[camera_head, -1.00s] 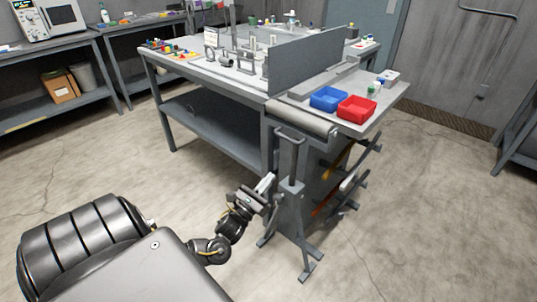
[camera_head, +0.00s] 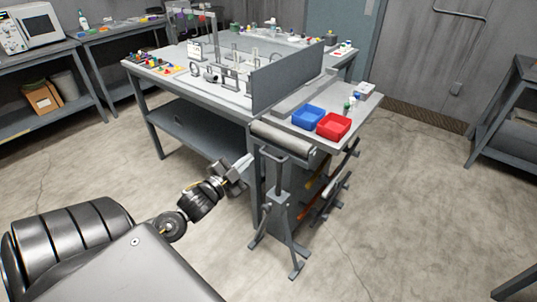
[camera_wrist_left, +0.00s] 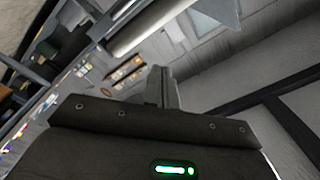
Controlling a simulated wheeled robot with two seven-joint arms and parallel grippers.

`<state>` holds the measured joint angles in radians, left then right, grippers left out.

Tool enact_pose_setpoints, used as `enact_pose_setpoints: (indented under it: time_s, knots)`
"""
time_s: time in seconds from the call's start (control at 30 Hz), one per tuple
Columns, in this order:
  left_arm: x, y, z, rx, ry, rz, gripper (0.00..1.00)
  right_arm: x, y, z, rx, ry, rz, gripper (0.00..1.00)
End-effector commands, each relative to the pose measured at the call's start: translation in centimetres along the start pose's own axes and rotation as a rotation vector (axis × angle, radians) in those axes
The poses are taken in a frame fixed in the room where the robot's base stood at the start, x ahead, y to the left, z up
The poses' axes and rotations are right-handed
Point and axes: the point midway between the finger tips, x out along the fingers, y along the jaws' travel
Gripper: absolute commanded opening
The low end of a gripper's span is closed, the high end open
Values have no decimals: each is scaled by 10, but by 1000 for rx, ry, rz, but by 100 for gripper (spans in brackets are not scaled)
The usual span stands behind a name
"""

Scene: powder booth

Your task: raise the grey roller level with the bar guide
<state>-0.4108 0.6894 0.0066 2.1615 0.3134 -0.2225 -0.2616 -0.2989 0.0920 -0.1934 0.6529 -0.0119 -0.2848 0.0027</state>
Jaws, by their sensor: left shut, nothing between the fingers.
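The grey roller (camera_head: 282,138) lies across the top of a grey stand (camera_head: 279,205) with splayed feet, at the near end of the workbench. A long grey bar (camera_head: 306,93) lies on the bench top behind the roller; I cannot tell for sure that it is the bar guide. My left gripper (camera_head: 245,161) is shut and empty, left of the stand and a little below the roller, apart from it as far as I can tell. Its closed fingers (camera_wrist_left: 160,88) show in the left wrist view. My right gripper is not in view.
A blue bin (camera_head: 308,118) and a red bin (camera_head: 333,126) sit on the bench end behind the roller. An upright grey panel (camera_head: 288,78) stands on the bench. A rack with several bars stands below, right of the stand. The floor left of the stand is clear.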

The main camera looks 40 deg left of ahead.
Motion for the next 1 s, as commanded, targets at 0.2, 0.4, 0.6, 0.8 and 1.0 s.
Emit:
enact_pose_setpoints:
  time_s: [0.2,0.4,0.6,0.8,1.0]
  knots:
    - [-1,13,-6,-547,-69,60,0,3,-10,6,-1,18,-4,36]
    - [-2,18,0,-794,-114,56,0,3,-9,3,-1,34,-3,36]
    - [-1,18,0,-835,-114,53,0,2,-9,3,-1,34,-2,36]
    - [16,18,0,-833,-112,51,0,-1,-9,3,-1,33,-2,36]
    - [56,20,2,-832,-111,50,0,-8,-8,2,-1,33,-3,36]
